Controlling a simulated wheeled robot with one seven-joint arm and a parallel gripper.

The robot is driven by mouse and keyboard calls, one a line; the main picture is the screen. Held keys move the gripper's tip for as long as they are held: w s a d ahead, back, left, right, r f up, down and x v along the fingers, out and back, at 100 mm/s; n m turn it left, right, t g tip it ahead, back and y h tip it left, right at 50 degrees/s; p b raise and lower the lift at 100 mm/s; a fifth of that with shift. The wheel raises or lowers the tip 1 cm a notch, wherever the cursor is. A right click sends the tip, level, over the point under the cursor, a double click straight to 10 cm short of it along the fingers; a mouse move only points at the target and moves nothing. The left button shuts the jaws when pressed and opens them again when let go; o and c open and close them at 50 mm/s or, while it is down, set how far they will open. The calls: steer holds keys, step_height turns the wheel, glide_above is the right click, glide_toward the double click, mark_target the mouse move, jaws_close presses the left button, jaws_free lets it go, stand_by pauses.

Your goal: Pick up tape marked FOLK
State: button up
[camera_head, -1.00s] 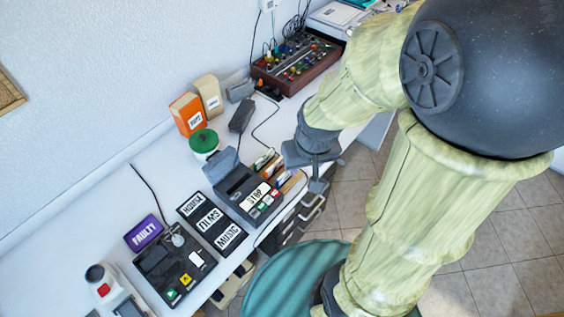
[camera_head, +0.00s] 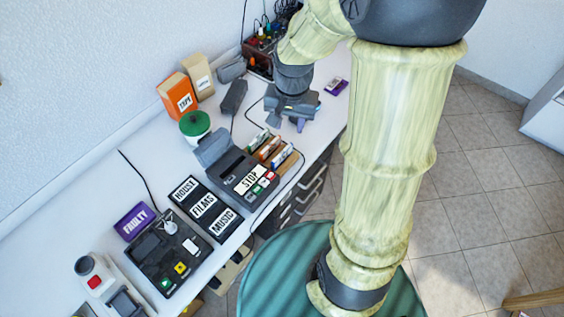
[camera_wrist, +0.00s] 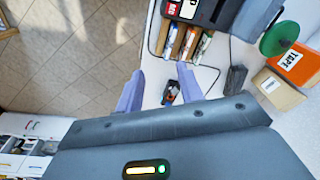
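My gripper (camera_head: 288,122) hangs over the desk beyond the row of tapes in the head view. In the wrist view its two lavender fingers (camera_wrist: 160,72) are apart, with nothing held between them. A small dark cassette-like thing with red and blue spots (camera_wrist: 171,92) lies on the desk between and below the fingers; its marking is too small to read. Several tapes stand in a row (camera_head: 270,148), also seen in the wrist view (camera_wrist: 187,43); their labels are unreadable. A purple tape with a pale label (camera_head: 336,86) lies right of my gripper. I cannot tell which tape says FOLK.
A machine with a STOP label (camera_head: 240,175) stands beside the tape row. An orange TAPE box (camera_head: 178,97) and a green-lidded pot (camera_head: 195,124) stand toward the wall. The desk's front edge drops to the floor.

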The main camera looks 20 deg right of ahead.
steer(key=w+f+m+g+b, duration=0.1)
steer(key=w+f+m+b, duration=0.1)
steer(key=w+f+m, duration=0.2)
steer(key=shift+w+d+m, duration=0.25)
steer(key=shift+w+m, duration=0.35)
steer(key=shift+w, duration=0.5)
glide_above(282, 153)
step_height(282, 153, down, 12)
steer(key=shift+s+d+b, duration=0.2)
steer(key=shift+d+b, duration=0.1)
steer(key=shift+b, duration=0.05)
steer(key=shift+f, duration=0.2)
steer(key=f, duration=0.5)
steer(key=shift+w+a, duration=0.25)
